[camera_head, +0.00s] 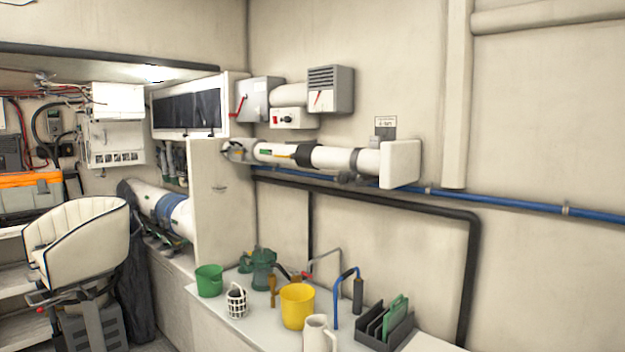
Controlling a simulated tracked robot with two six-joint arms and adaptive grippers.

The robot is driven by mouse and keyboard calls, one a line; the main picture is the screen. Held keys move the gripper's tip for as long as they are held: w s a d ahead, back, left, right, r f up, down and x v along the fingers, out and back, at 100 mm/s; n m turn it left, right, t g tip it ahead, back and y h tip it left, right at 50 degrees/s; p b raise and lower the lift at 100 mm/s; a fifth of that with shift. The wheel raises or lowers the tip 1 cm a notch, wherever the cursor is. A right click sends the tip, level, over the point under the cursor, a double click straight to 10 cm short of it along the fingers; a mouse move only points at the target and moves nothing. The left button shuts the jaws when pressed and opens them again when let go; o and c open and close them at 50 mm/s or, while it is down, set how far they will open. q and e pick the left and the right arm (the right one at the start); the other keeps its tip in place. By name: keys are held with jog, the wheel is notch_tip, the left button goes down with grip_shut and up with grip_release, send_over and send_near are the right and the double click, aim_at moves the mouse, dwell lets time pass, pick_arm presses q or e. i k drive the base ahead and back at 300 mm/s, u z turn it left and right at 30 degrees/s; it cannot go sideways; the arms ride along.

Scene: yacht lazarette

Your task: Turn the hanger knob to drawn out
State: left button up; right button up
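No part is clearly marked as the hanger knob. A white horizontal tube (331,158) runs along the wall, with a black band (305,154) around it and a grey clamp (354,160) near its right end. A small dark knob-like part (346,178) sits just under the tube by that clamp; its setting is too small to read. A white box (294,118) above the tube carries a small dark knob and a red spot. Neither of my grippers shows in the head view.
A white end block (401,163) closes the tube's right end, with a small sign (385,121) above. A blue pipe (480,198) runs below. The bench holds a yellow bucket (297,309), a green bucket (209,281) and a grey rack (382,335). A cream seat (85,245) stands left.

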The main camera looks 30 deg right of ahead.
aim_at(342, 178)
jog(key=u, duration=0.2)
jog(key=i, duration=1.05)
jog(key=z, duration=0.55)
jog(key=i, duration=0.85)
jog(key=z, duration=0.75)
jog(key=k, duration=0.75)
jog(key=z, duration=0.15)
jog(key=i, duration=0.8)
jog(key=u, duration=0.1)
